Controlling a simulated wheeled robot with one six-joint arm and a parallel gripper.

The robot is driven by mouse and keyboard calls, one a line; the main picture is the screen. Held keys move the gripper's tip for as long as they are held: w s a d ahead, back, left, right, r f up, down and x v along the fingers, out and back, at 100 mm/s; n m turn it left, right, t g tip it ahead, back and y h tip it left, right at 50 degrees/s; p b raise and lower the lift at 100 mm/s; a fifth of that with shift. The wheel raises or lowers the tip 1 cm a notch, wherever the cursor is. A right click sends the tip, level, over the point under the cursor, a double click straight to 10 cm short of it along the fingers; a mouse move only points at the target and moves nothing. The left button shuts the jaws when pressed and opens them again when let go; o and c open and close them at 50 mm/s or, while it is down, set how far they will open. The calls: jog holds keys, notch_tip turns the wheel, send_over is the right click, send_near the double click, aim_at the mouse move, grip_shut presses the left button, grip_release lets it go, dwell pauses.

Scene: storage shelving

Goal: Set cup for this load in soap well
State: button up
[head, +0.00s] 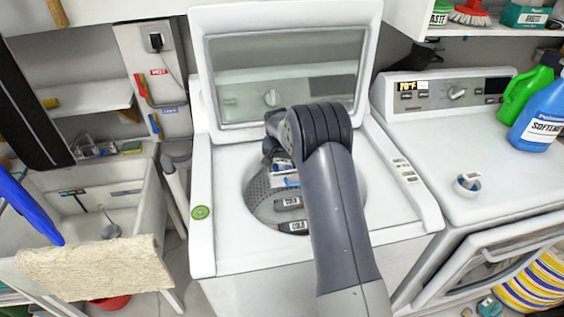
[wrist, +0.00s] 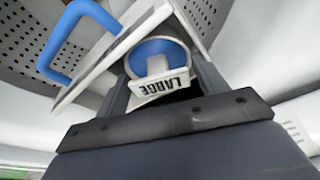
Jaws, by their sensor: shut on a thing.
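My gripper (wrist: 160,72) is shut on a cup (wrist: 158,48) with a white rim, a blue inside and a tab marked LARGE. In the head view my arm reaches into the open washer (head: 203,245), and my gripper is mostly hidden behind the arm. In the wrist view a white part (wrist: 98,68) with a blue handle (wrist: 68,38) lies beside and behind the cup. I cannot tell for sure whether it is the soap well, nor whether the cup touches it.
The washer's drum (head: 260,205) shows labels reading COLD. Its raised lid (head: 200,60) stands behind my arm. A dryer (head: 420,160) at right holds another small cup (head: 467,184), a green bottle (head: 525,90) and a blue bottle (head: 540,115). A sink (head: 150,200) is at left.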

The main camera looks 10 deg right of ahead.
jog(key=o, duration=1.1)
jog(key=shift+s, duration=0.1)
jog(key=shift+c, duration=0.2)
jog(key=shift+r+p, duration=0.5)
jog(key=shift+p, duration=0.15)
jog(key=shift+o, duration=0.2)
jog(key=b+v, duration=0.2)
jog(key=v, duration=1)
jog(key=p+x, duration=0.1)
jog(key=x, duration=1.2)
jog(key=shift+s, duration=0.1)
jog(key=shift+s, duration=0.1)
